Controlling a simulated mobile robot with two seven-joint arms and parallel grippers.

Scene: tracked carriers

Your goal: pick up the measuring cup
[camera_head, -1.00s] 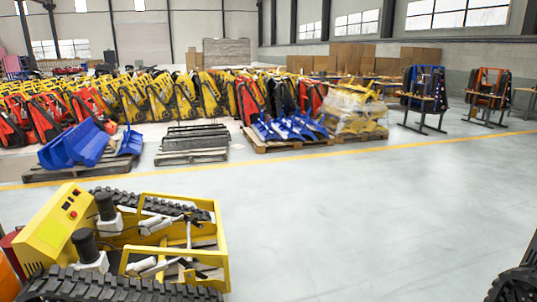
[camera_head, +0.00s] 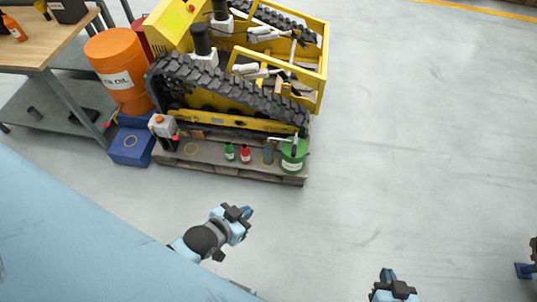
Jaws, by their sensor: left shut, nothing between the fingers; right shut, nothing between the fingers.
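A small grey, see-through-looking vessel (camera_head: 268,155), which may be the measuring cup, stands on the pallet's front edge between a red bottle (camera_head: 245,154) and a green can (camera_head: 293,155). It is too small to make out markings. My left gripper (camera_head: 240,213) is shut and empty, over the floor in front of the pallet, below and left of the vessel and well apart from it. My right gripper (camera_head: 388,275) is shut and empty at the bottom edge, further from the vessel.
The pallet (camera_head: 224,165) carries a yellow tracked carrier (camera_head: 324,62) and a green bottle (camera_head: 229,152). A blue box (camera_head: 130,147), an orange drum (camera_head: 118,68) and a wooden-topped bench (camera_head: 42,44) stand to the left. The floor to the right is largely clear.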

